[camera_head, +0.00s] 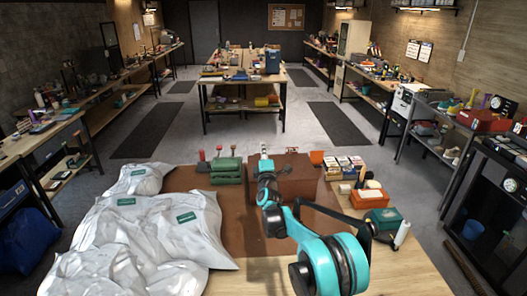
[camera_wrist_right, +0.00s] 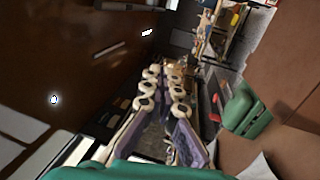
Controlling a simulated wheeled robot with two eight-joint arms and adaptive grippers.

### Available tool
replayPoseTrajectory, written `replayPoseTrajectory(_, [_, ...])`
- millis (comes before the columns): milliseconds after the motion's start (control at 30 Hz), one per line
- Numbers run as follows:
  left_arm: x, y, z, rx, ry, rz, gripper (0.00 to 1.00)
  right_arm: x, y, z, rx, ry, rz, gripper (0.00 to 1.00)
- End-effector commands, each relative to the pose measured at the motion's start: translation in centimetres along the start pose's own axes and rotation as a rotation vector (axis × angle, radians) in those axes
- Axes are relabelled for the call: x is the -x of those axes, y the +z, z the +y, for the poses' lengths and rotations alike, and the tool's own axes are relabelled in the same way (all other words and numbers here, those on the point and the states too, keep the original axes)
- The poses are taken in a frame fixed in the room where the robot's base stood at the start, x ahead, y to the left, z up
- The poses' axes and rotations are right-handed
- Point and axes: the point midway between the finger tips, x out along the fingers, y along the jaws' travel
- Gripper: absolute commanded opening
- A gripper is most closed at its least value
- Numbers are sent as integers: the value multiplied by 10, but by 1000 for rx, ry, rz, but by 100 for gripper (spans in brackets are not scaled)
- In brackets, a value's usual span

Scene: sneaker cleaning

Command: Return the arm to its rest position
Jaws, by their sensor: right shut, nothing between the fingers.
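My right arm (camera_head: 330,262) comes in from the bottom right of the head view and reaches over the near table. In the right wrist view the two fingers of my right gripper (camera_wrist_right: 165,75) lie close together, shut and empty. My left arm and gripper are not in view.
White bags (camera_head: 150,235) with green labels cover the table's left. A green case (camera_head: 226,170) stands on the brown mat (camera_head: 190,180); a green case also shows in the wrist view (camera_wrist_right: 245,111).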

Motion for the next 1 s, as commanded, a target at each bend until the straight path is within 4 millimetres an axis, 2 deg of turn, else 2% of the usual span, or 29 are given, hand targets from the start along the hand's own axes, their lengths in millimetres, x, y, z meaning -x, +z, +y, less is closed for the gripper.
replayPoseTrajectory(133, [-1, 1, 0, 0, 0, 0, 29, 11, 0, 2, -11, -6, 5, 0])
replayPoseTrajectory(267, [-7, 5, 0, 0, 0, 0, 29, 24, 1, 13, -85, -51, 34, 0])
replayPoseTrajectory(367, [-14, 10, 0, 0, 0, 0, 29, 46, 3, 25, -189, -120, 64, 0])
replayPoseTrajectory(467, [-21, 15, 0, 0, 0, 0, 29, 76, 6, 34, -314, -212, 83, 0])
replayPoseTrajectory(567, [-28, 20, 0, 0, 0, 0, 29, 112, 10, 38, -436, -310, 81, 0])
replayPoseTrajectory(767, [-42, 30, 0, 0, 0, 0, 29, 201, 24, 33, -676, -512, 9, 0])
replayPoseTrajectory(967, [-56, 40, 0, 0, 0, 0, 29, 306, 44, 9, -903, -696, -155, 0])
replayPoseTrajectory(1000, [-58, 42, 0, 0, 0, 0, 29, 328, 49, 2, -948, -727, -199, 0])
